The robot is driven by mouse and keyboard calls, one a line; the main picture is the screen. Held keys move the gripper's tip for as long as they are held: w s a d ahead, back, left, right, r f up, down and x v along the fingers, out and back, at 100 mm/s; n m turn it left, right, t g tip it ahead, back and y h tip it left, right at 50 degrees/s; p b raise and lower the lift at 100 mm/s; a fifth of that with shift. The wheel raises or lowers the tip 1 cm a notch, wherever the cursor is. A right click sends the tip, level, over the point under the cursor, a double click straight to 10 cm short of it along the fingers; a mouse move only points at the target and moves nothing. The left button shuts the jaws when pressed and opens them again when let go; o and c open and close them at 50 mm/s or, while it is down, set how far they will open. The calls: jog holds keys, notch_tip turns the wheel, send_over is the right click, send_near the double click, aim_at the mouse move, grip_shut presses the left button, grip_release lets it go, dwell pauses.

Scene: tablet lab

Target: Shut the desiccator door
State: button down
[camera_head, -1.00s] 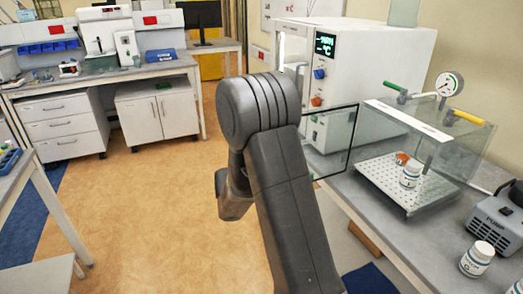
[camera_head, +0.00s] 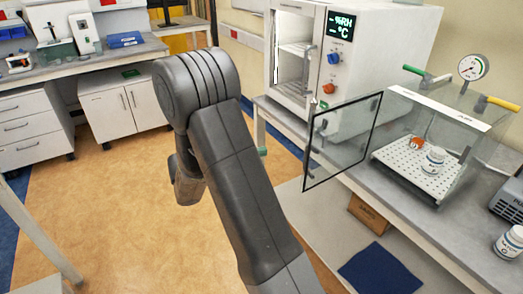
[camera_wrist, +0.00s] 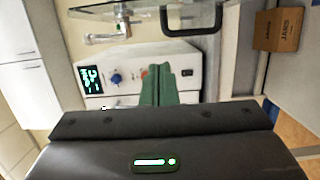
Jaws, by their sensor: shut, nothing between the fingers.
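The desiccator (camera_head: 462,118) is a clear box on the right bench, with a green and a yellow handle and a gauge on top. Its black-framed glass door (camera_head: 343,140) stands open, swung out to the left past the bench's front edge. A clear pane with a dark rim, which looks like this door (camera_wrist: 150,14), crosses the top of the wrist view. My gripper (camera_wrist: 157,72) has green fingers, shut together and empty, apart from the pane in the picture. In the head view my arm hides most of the wrist, and the fingers are hard to make out.
A white cabinet (camera_head: 395,40) with a lit display stands behind the door. White bottles stand inside the desiccator and on the bench (camera_head: 509,243). A cardboard box (camera_head: 367,213) sits on the low shelf. The floor (camera_head: 110,220) at left is open.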

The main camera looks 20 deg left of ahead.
jog(key=w+d+p, duration=0.3)
jog(key=d, duration=0.7)
jog(key=shift+p, duration=0.4)
jog(key=shift+d, duration=0.1)
